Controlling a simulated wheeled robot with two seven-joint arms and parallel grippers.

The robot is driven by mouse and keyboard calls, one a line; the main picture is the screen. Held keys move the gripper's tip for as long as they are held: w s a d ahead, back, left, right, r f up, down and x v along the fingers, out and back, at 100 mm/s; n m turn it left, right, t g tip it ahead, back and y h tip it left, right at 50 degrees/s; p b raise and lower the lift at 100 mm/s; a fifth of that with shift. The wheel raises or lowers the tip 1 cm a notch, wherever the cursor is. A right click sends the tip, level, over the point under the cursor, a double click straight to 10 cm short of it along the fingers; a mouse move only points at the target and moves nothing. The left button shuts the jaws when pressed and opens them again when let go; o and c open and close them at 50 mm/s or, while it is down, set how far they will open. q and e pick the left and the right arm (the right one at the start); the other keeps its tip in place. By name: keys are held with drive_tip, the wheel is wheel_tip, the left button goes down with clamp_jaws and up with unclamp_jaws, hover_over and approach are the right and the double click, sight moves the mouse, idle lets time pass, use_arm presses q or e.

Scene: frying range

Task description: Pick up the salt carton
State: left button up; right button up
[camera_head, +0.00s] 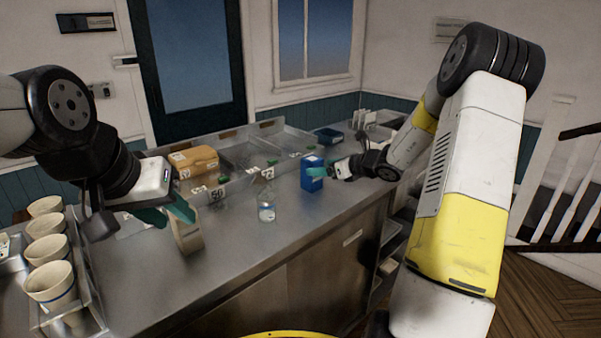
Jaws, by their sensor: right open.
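A blue carton (312,180), which looks like the salt carton, stands upright near the right end of the steel counter. My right gripper (326,170) is open at its right side. One green finger overlaps the upper part of the carton in the picture; I cannot tell whether it touches. My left gripper (167,212) is on the left over the counter, its teal fingers apart. A beige upright piece (189,238) stands right by its fingertips, and I see no clear grip on it.
A clear bottle (266,208) stands left of the carton. Beige cups (50,285) stand in a rack at the left. A brown package (194,161) and steel trays with price tags (250,152) line the back. The counter's front middle is clear.

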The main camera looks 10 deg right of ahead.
drive_tip(key=shift+x, duration=0.8)
drive_tip(key=x, duration=0.7)
drive_tip(key=shift+s+a+f, duration=0.15)
drive_tip(key=shift+a+f, duration=0.05)
drive_tip(key=shift+c, duration=0.3)
drive_tip(key=c, duration=1.5)
drive_tip(key=shift+r, duration=0.2)
